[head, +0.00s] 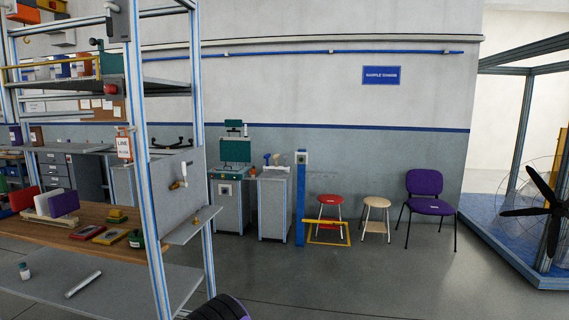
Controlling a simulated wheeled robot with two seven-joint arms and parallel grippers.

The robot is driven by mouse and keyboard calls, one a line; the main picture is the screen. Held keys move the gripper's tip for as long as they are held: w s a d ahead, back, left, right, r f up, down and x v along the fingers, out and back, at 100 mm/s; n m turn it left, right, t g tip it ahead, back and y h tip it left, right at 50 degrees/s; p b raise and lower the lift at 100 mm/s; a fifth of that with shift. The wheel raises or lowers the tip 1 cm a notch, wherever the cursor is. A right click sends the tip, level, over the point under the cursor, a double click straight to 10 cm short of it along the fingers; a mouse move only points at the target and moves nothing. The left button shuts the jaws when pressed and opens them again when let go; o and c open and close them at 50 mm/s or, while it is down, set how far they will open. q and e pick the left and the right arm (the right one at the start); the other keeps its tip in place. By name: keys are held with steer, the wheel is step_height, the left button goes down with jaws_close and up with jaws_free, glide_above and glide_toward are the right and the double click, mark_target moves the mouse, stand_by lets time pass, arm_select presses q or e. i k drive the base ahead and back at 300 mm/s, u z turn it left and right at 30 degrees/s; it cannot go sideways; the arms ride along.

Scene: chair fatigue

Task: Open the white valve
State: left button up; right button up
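No part in view is plainly a white valve. A small pale, brass-tinted crank-like fitting (179,183) is fixed on the grey upright panel (160,200) at the right end of the workbench frame. It is too small to tell whether this is the valve or whether it is open or closed. A small yellow-brass piece (196,221) sits lower on the same panel. Neither of my grippers shows in the head view.
The blue-white frame (153,200) carries a wooden bench top (60,232) with several coloured items. Stools, a purple chair (430,206) and a fan (553,208) stand farther right. A dark rounded object (220,308) shows at the bottom edge. The middle floor (360,280) is clear.

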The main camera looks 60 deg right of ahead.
mark_target(184, 173)
steer(key=z, duration=0.55)
steer(key=i, duration=0.55)
steer(key=z, duration=0.6)
steer(key=k, duration=0.55)
steer(key=z, duration=0.25)
steer(key=i, duration=1.45)
steer(key=u, duration=0.45)
